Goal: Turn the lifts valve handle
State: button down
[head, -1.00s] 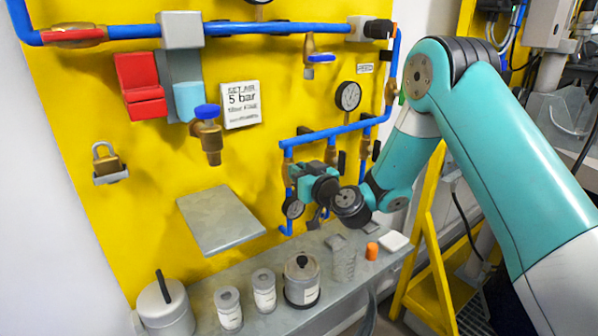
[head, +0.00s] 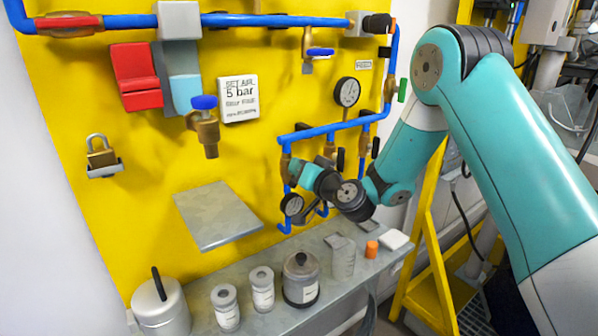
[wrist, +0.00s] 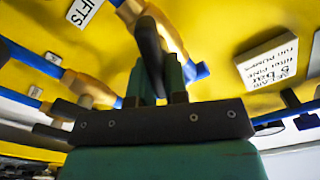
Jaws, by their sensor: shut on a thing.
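In the wrist view my gripper (wrist: 165,85) is shut on a black valve handle (wrist: 148,45), which stands up between the fingers. The handle is on a brass valve (wrist: 172,38) on the blue pipe. In the head view my gripper (head: 296,172) is at the leftmost branch of the lower blue pipework, by a brass valve (head: 285,163). There my own gripper and wrist hide the held handle.
Neighbouring branches carry other black handles (head: 375,147). A gauge (head: 292,204) sits just below my gripper and another (head: 347,91) above. The grey shelf (head: 325,290) below holds jars, a beaker (head: 343,257) and an orange cap (head: 371,249). A sloped grey plate (head: 217,215) projects at left.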

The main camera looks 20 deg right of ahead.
jog(key=m, duration=0.6)
jog(key=shift+w+d+f+m+b, duration=0.15)
jog(key=shift+d+f+m+b, duration=0.15)
jog(key=shift+d+b, duration=0.1)
jog(key=m, duration=0.5)
jog(key=shift+d+f+m, duration=0.15)
jog(key=shift+f+m, duration=0.15)
jog(key=shift+f, duration=0.1)
jog(key=c, duration=1.1)
grip_release()
jog(key=shift+c, duration=0.2)
jog(key=shift+f, duration=0.1)
